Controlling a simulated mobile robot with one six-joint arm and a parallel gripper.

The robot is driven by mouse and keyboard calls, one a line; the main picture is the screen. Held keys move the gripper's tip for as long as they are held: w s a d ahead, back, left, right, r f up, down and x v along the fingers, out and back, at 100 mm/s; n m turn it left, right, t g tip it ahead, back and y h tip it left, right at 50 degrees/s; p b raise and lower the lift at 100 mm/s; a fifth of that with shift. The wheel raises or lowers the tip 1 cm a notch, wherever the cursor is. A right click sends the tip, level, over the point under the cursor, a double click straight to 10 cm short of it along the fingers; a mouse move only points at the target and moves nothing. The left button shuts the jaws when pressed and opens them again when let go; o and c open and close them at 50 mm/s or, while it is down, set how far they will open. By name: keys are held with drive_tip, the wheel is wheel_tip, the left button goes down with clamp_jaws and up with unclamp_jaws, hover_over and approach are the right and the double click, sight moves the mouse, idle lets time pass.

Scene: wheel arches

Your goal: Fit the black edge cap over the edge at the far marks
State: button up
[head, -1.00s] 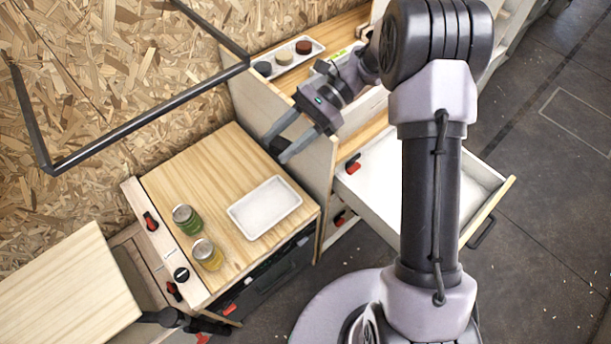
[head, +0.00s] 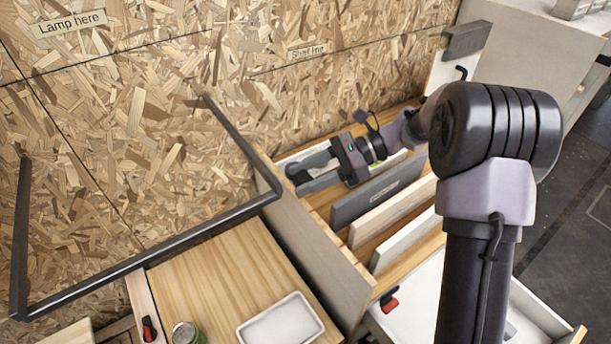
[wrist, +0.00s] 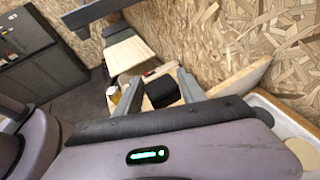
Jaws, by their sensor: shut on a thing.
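My gripper (head: 303,172) points left in the head view, above the wooden top with upright boards. It is shut on a small black piece, the black edge cap (wrist: 162,91), which shows between the two fingers in the wrist view. In the head view the cap is a small dark shape at the fingertips, partly hidden by them. A pale side panel (head: 308,238) stands below the gripper, with its long upper edge running down to the right. The cap looks apart from that edge.
A dark bar frame (head: 150,255) juts from the chipboard wall at left, near the gripper's side. A grey labelled board (head: 380,192) and pale boards stand upright under the arm. A white tray (head: 284,322) lies on the lower wooden top. An open drawer (head: 425,300) is at lower right.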

sight(307, 204)
drive_tip(key=shift+f+b, duration=2.05)
drive_tip(key=shift+f, duration=0.4)
drive_tip(key=shift+w+d+r+p, duration=0.1)
drive_tip(key=shift+d+p, duration=0.05)
drive_tip(key=shift+p, duration=0.25)
drive_tip(key=shift+f, duration=0.45)
drive_tip(key=shift+f, duration=0.2)
drive_tip(key=shift+f, duration=0.2)
drive_tip(key=shift+f, duration=0.2)
